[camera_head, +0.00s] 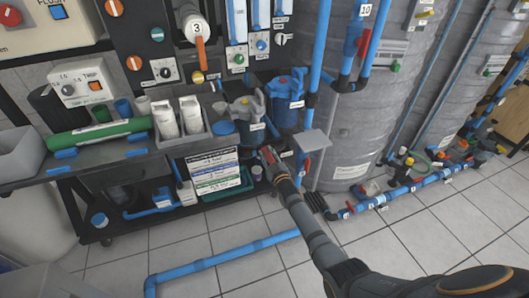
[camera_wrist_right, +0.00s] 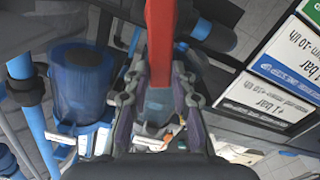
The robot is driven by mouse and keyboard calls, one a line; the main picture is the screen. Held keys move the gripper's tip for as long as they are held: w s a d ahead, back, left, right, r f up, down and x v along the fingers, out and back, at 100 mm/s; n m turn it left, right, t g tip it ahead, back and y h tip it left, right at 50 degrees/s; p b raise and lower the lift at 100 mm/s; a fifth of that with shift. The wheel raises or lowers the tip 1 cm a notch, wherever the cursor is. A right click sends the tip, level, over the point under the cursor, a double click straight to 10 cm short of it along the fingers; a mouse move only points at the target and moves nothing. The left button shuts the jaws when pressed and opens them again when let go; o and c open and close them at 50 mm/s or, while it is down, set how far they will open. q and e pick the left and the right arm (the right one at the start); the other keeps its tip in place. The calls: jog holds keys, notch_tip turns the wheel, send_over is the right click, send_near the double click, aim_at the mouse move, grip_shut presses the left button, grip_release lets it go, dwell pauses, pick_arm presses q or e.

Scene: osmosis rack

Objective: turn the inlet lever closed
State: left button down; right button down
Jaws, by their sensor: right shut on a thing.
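A red lever (camera_wrist_right: 160,35) runs down from the top of the right wrist view to between the fingers of my right gripper (camera_wrist_right: 160,80). The gripper is shut on this lever, with one finger on each side of it. In the head view my right gripper (camera_head: 268,156) is low at the front of the rack, just right of the printed sign, with a little red showing at its tip. The valve body behind the lever is mostly hidden by the fingers. My left gripper is not in view.
The printed sign (camera_head: 213,172) hangs left of the gripper; blue filter housings (camera_head: 286,100) stand above it. A grey plate (camera_head: 311,141) juts out to the right. Large grey tanks (camera_head: 375,120) stand behind. A blue pipe (camera_head: 225,259) crosses the tiled floor, which is otherwise mostly clear in front.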

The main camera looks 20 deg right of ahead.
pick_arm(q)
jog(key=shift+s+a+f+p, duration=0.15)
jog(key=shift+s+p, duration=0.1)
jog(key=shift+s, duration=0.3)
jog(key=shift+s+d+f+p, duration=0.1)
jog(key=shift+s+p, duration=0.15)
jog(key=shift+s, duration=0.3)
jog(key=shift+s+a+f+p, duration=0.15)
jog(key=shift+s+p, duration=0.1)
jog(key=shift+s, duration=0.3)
pick_arm(e)
jog(key=shift+d+r+m, duration=0.1)
jog(key=shift+d+m, duration=0.45)
jog(key=shift+m, duration=0.5)
jog(key=shift+d+r+m, duration=0.1)
jog(key=shift+d+m, duration=0.4)
jog(key=shift+m, duration=0.55)
jog(key=c, duration=1.1)
grip_release()
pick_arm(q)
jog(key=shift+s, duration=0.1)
pick_arm(e)
jog(key=s, duration=1.2)
jog(key=shift+d, duration=0.25)
